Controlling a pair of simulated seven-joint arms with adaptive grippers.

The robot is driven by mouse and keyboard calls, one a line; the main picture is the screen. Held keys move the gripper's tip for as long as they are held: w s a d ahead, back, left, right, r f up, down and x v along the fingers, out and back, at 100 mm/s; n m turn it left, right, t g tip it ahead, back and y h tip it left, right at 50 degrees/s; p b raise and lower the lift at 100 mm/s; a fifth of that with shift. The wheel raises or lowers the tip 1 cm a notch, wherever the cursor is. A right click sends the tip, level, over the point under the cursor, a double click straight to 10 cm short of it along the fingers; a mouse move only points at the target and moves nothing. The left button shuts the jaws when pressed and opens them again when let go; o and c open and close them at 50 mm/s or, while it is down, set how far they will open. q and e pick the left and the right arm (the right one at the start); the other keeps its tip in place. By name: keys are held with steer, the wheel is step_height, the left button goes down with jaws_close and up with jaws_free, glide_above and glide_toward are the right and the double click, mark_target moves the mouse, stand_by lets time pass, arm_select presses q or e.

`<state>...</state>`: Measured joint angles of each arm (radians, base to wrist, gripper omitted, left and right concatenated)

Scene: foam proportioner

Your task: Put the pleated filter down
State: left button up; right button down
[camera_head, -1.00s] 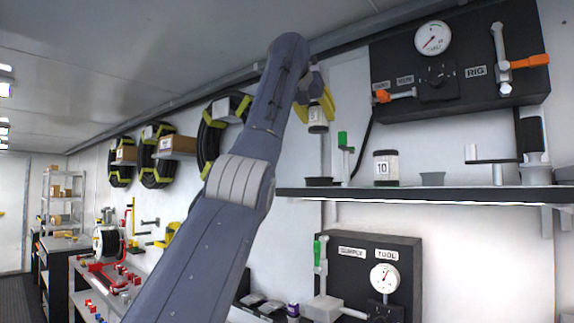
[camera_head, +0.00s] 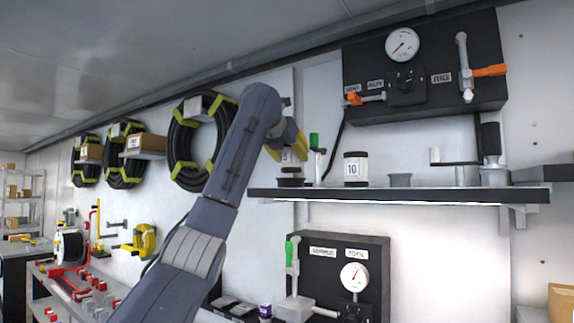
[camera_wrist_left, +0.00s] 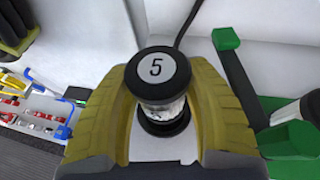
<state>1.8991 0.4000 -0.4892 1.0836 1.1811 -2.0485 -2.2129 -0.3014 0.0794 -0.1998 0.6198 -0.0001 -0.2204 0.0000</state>
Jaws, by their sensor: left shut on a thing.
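The pleated filter (camera_head: 291,157) is a small upright cylinder with a dark cap. Its cap, marked 5, faces the camera in the left wrist view (camera_wrist_left: 157,72). My left gripper (camera_head: 287,147), with yellow fingers, is shut on the filter, one finger on each side. Part of the filter is hidden by the fingers. A low dark round holder (camera_head: 290,182) stands on the shelf (camera_head: 400,195) right under the filter; its ring also shows below the filter in the wrist view (camera_wrist_left: 168,125). I cannot tell whether filter and holder touch. My right gripper is not in view.
A green-handled valve (camera_head: 314,142) stands just right of the filter, close to my gripper. A black gauge panel (camera_head: 425,85) hangs above the shelf. Coiled hoses (camera_head: 180,140) hang at left.

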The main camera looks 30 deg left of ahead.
mark_target(291, 164)
arm_select(q)
steer(key=shift+f, duration=1.5)
steer(key=o, duration=1.3)
steer(key=shift+r, duration=0.1)
steer(key=v, duration=1.2)
